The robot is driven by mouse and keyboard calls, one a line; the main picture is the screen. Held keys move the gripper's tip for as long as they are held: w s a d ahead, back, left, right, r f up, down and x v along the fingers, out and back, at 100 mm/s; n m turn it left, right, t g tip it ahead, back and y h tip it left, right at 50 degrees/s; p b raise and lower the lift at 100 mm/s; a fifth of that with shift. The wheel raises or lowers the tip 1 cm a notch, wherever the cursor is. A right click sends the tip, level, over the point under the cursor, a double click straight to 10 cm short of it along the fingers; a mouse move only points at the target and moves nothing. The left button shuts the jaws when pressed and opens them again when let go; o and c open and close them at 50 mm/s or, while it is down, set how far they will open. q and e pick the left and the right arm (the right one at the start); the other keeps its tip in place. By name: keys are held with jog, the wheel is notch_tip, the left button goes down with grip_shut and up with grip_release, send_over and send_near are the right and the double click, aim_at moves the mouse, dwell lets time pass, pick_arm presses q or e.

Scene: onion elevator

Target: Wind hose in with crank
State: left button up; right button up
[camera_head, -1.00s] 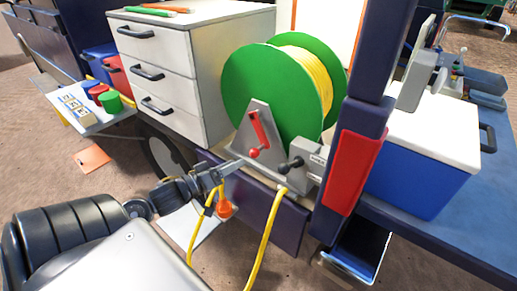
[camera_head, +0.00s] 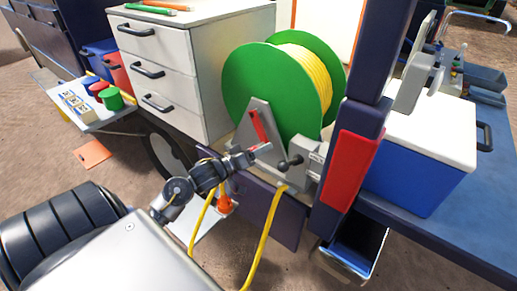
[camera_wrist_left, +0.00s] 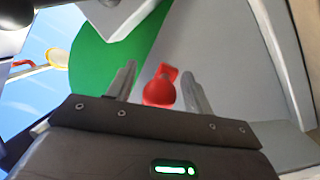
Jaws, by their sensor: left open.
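The green hose reel (camera_head: 255,85) with yellow hose (camera_head: 308,68) wound on it stands on the cart. Its red crank (camera_head: 257,126) sits on the grey stand (camera_head: 265,170). My left gripper (camera_head: 264,150) is at the crank's lower end and hides the knob in the head view. In the left wrist view the red knob (camera_wrist_left: 160,88) lies between the two open fingers (camera_wrist_left: 160,75), with a gap visible at both sides. The loose hose (camera_head: 265,235) hangs from the outlet beside the stand. My right gripper is not in view.
A grey block with a black knob (camera_head: 291,163) stands just right of the crank. A blue post with a red pad (camera_head: 350,170) rises further right. A white drawer cabinet (camera_head: 180,70) stands left of the reel. An orange nozzle (camera_head: 224,203) hangs below my left gripper.

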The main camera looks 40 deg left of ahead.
pick_arm(q)
grip_shut()
jog(key=shift+a+m, duration=0.1)
jog(key=shift+m, duration=0.2)
dwell(0.6)
